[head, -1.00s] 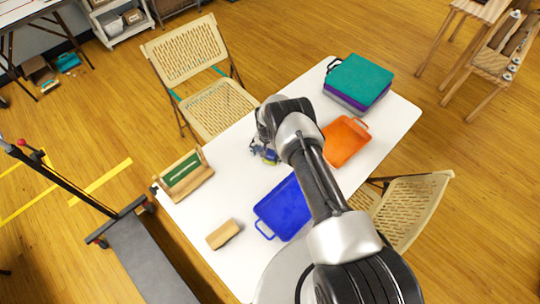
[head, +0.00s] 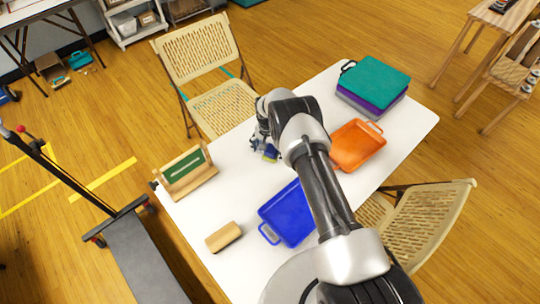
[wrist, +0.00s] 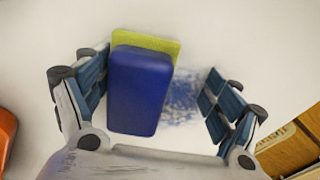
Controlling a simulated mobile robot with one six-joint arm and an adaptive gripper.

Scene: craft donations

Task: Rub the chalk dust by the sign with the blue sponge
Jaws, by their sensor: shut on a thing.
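The blue sponge with a yellow-green layer (wrist: 140,92) is held in my gripper (wrist: 157,75), close over the white table. In the wrist view it lies against the left finger; the right finger looks apart from it. A patch of blue chalk dust (wrist: 182,100) shows on the table just right of the sponge, partly hidden by it. In the head view my gripper (head: 264,142) is at the table's far edge, and a bit of the sponge (head: 270,154) shows under it. The sign, a green board in a wooden stand (head: 184,169), stands to its left.
A blue tray (head: 288,214), an orange tray (head: 357,145) and a tan block (head: 223,237) lie on the white table (head: 215,207). Stacked teal and purple cases (head: 372,82) stand at its back right. Folding chairs (head: 222,105) flank the table.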

